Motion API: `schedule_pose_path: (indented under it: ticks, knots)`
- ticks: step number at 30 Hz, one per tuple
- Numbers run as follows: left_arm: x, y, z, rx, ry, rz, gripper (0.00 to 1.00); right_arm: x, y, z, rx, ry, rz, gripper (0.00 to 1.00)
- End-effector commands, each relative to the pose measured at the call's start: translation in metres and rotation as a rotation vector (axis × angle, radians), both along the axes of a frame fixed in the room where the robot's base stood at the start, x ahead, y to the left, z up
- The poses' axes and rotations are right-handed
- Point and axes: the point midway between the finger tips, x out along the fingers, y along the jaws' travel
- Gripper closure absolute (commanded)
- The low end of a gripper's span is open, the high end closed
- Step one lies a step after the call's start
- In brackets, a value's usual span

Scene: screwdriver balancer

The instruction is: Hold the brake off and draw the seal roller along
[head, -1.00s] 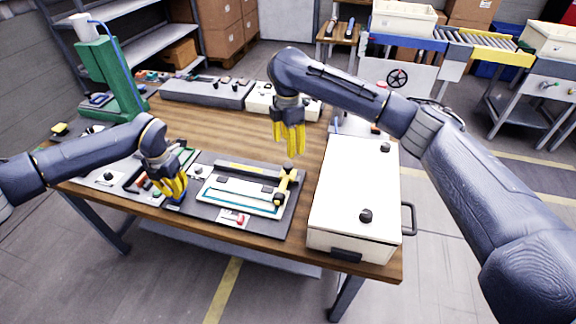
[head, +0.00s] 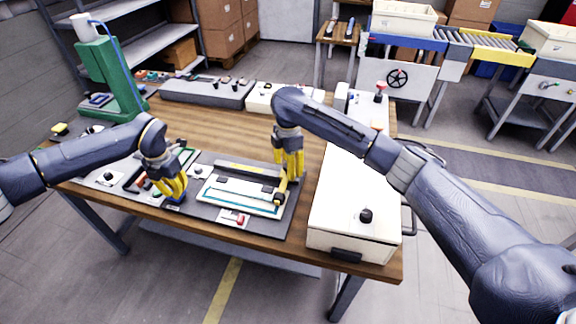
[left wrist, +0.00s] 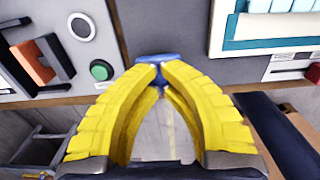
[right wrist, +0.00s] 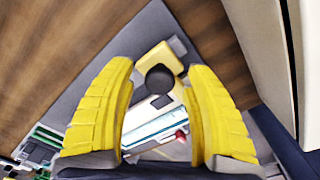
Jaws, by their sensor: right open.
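The seal roller (head: 280,198), a yellow bar with a dark round knob, stands at the right end of a white, teal-edged bed (head: 232,206). In the right wrist view the roller (right wrist: 165,57) lies between and just beyond my fingertips.
A large white case (head: 345,225) with a black knob stands right of the board, close to my right arm. A green press (head: 108,78) and a long grey box (head: 207,91) are at the back. Bare wooden table lies behind the board.

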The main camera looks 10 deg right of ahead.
Motion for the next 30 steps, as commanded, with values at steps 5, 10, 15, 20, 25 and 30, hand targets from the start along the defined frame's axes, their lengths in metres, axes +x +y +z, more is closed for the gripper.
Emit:
schedule_pose_path:
  ticks: [5,10,15,20,25,30]
  knots:
    - [-0.0003,0.0005,-0.0009,0.001,0.001,0.000,1.00,0.0000,0.0001,0.0001,0.000,0.000,0.000,0.48]
    - [-0.0003,0.0005,-0.0009,0.001,0.001,0.000,1.00,0.0000,0.0000,0.0002,0.000,0.000,0.000,0.68]
    - [-0.0003,0.0005,-0.0009,0.001,0.001,0.000,1.00,0.0000,-0.0001,0.0002,0.000,0.000,0.000,0.87]
    - [-0.0003,0.0005,-0.0009,0.001,0.001,0.000,1.00,-0.0001,-0.0001,0.0001,0.000,0.000,0.000,1.00]
    - [-0.0004,0.0006,-0.0009,0.001,0.001,0.000,1.00,-0.0001,-0.0003,0.0001,0.000,0.000,0.000,1.00]
    - [-0.0004,0.0006,-0.0009,0.001,0.001,0.000,1.00,0.0007,0.0016,0.0000,0.000,0.001,0.000,1.00]
